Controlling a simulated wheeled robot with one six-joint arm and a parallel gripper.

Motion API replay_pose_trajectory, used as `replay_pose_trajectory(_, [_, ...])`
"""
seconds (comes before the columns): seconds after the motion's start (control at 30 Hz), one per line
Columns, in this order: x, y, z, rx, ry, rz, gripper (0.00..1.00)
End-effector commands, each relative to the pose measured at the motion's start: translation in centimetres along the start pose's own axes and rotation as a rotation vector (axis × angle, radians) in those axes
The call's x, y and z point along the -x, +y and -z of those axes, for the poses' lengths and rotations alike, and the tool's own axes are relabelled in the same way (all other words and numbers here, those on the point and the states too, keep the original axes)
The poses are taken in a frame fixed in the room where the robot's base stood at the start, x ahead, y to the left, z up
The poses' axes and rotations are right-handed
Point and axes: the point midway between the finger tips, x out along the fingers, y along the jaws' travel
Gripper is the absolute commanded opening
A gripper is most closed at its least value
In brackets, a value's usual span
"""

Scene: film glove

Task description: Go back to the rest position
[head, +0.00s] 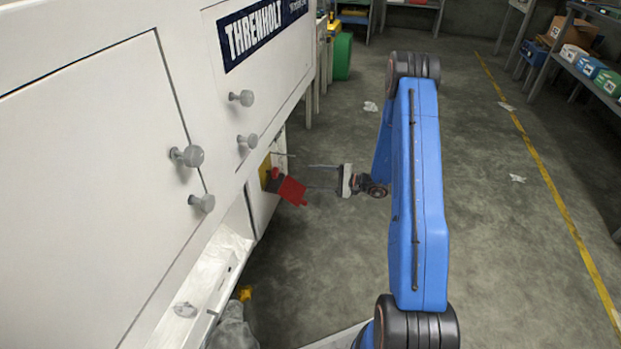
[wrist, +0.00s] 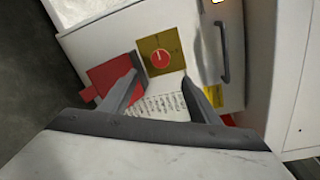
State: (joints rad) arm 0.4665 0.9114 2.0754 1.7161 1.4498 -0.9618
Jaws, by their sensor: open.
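My gripper (head: 312,177) is open and empty in the head view, pointing left toward the side of a white machine. In the wrist view its two fingers (wrist: 161,76) stand apart, with the yellow plate (wrist: 148,46) and its round red knob (wrist: 160,58) beyond and between them. A red flap (wrist: 112,82) sticks out at the left of the plate, partly behind the left finger. In the head view the red flap (head: 292,191) hangs tilted near the fingertips, beside the red knob (head: 275,174). Contact between fingers and flap cannot be told.
The white machine (head: 90,150) with several grey knobs fills the left. An open white bay (head: 215,265) lies below it. In the wrist view a dark handle (wrist: 223,55) stands right of the plate. Shelving (head: 590,65) is far right. The grey floor (head: 500,250) is mostly clear.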

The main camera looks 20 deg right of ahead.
Motion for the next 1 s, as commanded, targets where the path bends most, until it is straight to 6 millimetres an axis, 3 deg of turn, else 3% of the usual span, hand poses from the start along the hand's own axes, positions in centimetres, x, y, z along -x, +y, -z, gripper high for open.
replay_pose_trajectory(0.4, [0.0,0.0,0.0,0.0,-0.001,-0.001,0.56])
replay_pose_trajectory(0.53, [-0.2,-0.8,-1.0,0.01,-0.017,-0.015,0.56])
replay_pose_trajectory(0.67, [-0.8,-2.5,-3.8,0.029,-0.065,-0.06,0.56])
replay_pose_trajectory(1.0, [-1.5,-7.2,-14.3,0.111,-0.215,-0.255,0.56])
